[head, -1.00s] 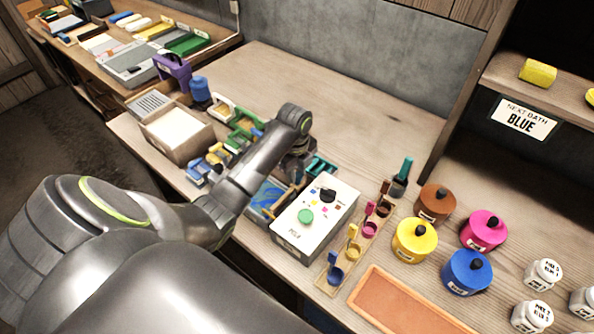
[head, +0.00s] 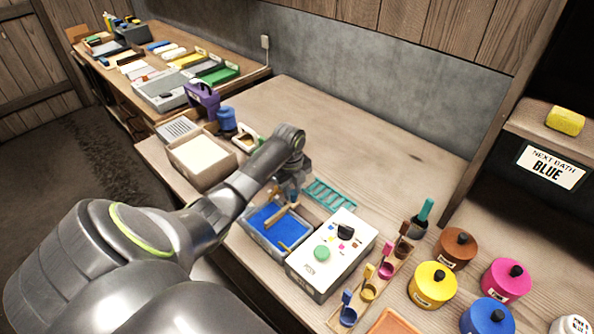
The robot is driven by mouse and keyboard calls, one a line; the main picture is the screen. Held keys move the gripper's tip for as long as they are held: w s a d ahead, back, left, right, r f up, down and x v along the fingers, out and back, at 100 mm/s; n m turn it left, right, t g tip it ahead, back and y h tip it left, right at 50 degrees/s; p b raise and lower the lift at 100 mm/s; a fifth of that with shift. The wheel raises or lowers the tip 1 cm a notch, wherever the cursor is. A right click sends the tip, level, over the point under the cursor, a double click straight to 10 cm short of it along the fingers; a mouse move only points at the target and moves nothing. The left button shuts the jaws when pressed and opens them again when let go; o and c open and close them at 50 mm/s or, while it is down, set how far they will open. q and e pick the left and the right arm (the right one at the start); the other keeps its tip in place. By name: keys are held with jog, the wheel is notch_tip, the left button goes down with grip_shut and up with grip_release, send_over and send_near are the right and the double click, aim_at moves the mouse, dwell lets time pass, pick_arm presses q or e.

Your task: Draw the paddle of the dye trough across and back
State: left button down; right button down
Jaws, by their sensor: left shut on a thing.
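The dye trough (head: 247,232) is a grey rectangular tray of bright blue liquid in front of my left arm. The wooden paddle (head: 281,215) stands in the blue, its upper end at my left gripper. My left gripper (head: 289,196) is over the trough's far side, shut on the paddle; its fingers are small and partly hidden by my wrist. A second thin wooden piece (head: 286,247) shows at the trough's near right side. My right gripper is not in view.
A white box with a green button and black knob (head: 331,252) stands close to the trough's right. A teal rack (head: 330,196) lies behind. A beige tray (head: 203,160) is at left. Dye pots, including a yellow one (head: 433,286), stand at right. The bench's back middle is clear.

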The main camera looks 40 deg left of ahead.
pick_arm(q)
jog(key=c, duration=1.4)
grip_release()
jog(key=shift+a+r, duration=0.1)
jog(key=shift+a, duration=0.15)
jog(key=shift+o, duration=1.2)
jog(key=shift+a, duration=0.1)
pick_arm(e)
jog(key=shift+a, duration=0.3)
pick_arm(q)
jog(key=shift+r, duration=0.45)
notch_tip(320, 180, up, 16)
jog(key=p, duration=0.3)
jog(key=shift+s+r+p, duration=0.15)
jog(key=shift+s+p, duration=0.2)
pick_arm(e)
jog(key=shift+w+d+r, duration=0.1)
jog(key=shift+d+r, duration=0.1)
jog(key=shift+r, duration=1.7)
